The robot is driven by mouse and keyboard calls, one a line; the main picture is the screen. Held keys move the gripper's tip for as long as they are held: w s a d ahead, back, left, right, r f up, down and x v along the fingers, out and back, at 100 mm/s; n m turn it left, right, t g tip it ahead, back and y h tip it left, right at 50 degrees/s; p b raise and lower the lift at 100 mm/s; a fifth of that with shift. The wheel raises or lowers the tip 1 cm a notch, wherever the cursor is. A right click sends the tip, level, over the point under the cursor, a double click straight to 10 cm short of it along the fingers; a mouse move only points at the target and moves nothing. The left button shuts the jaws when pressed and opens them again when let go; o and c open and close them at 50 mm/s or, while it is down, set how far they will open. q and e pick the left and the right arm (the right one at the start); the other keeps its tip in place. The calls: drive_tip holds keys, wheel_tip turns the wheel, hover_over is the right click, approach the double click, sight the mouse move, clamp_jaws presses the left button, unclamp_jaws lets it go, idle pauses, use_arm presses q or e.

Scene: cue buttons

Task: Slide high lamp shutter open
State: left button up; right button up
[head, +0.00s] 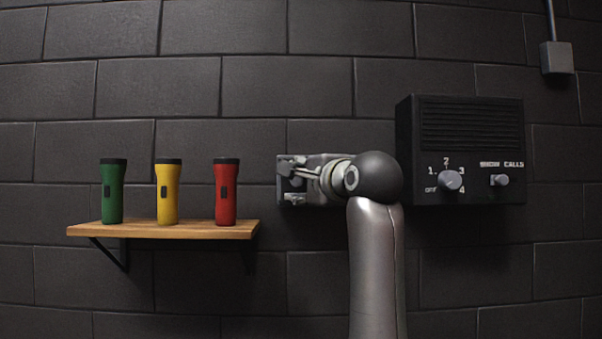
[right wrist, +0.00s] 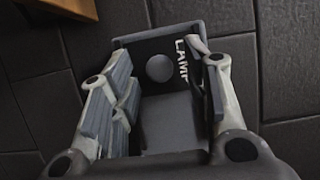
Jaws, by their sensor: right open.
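The lamp unit (right wrist: 187,62) shows in the right wrist view as a dark grey case with a raised rim and the word LAMP. A round grey disc (right wrist: 160,68) is uncovered at its far end. A smooth dark panel (right wrist: 167,122), possibly the shutter, lies nearer the wrist. My right gripper (right wrist: 158,58) is open, with one finger on each side of the case; I cannot tell whether they touch it. In the head view my right gripper (head: 300,180) is at the wall and mostly hides the unit. My left gripper is out of view.
A wooden shelf (head: 160,231) to the left carries a green flashlight (head: 113,195), a yellow flashlight (head: 167,195) and a red flashlight (head: 226,195). A black control box (head: 470,115) with two knobs is on the wall right of my arm. The wall between shelf and gripper is bare.

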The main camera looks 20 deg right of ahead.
drive_tip(key=shift+w, duration=0.1)
drive_tip(key=shift+c, duration=0.4)
clamp_jaws()
